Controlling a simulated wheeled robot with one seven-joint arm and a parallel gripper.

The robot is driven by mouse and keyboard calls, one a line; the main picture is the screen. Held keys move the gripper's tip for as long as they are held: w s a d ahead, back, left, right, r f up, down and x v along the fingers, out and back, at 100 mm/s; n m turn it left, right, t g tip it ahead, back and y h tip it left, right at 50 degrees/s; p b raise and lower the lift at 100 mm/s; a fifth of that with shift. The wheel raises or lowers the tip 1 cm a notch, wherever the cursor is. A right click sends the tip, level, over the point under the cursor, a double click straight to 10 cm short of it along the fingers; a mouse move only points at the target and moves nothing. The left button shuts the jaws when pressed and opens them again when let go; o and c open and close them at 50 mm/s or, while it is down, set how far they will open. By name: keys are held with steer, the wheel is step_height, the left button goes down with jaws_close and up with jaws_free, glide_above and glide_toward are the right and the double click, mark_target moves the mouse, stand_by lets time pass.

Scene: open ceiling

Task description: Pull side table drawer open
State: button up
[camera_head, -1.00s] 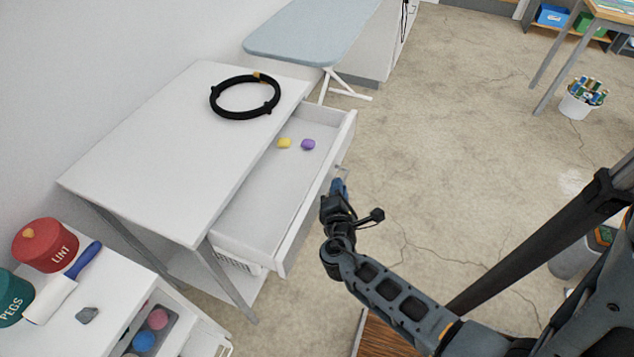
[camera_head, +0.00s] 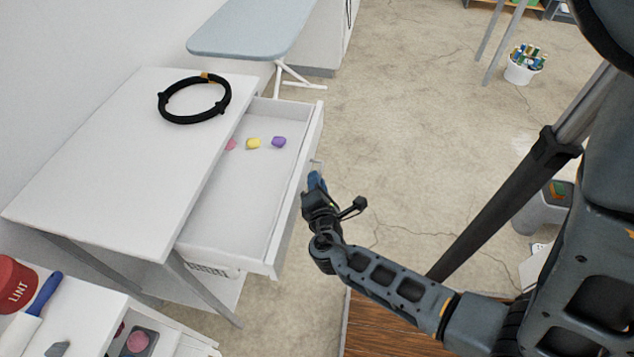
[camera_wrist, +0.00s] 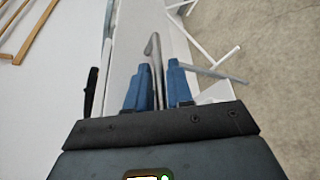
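The white side table (camera_head: 110,150) stands along the wall at the left. Its drawer (camera_head: 235,215) is pulled well out to the right, with its inside showing. In it lie a pink (camera_head: 230,144), a yellow (camera_head: 253,143) and a purple (camera_head: 279,142) piece near the far end. My gripper (camera_head: 316,181) is at the outer face of the drawer front. The exact contact is hard to see.
A black ring (camera_head: 195,119) lies on the tabletop. An ironing board (camera_head: 250,32) stands behind. At the lower left is another white unit with an open drawer holding a pink ball (camera_head: 137,341).

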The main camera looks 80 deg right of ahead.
steer(key=shift+a, duration=0.1)
steer(key=b+v, duration=0.1)
steer(key=v, duration=0.6)
steer(key=shift+a, duration=0.3)
steer(key=shift+s+r, duration=0.1)
steer(key=shift+r, duration=0.05)
steer(key=s+a+r+m+t+y, duration=0.1)
steer(key=s+a+m+t+y, duration=0.3)
steer(key=a+y, duration=0.8)
steer(key=s+a+r+m+t+y, duration=0.1)
steer(key=a+r+m+t, duration=0.2)
steer(key=r, duration=0.7)
steer(key=s+a+r+m+t+y, duration=0.1)
steer(key=a+r, duration=0.4)
steer(key=r, duration=0.5)
steer(key=shift+s+a+r+m+t+y, duration=0.2)
steer(key=shift+a+r+m+t+y, duration=0.25)
steer(key=shift+m+t, duration=0.6)
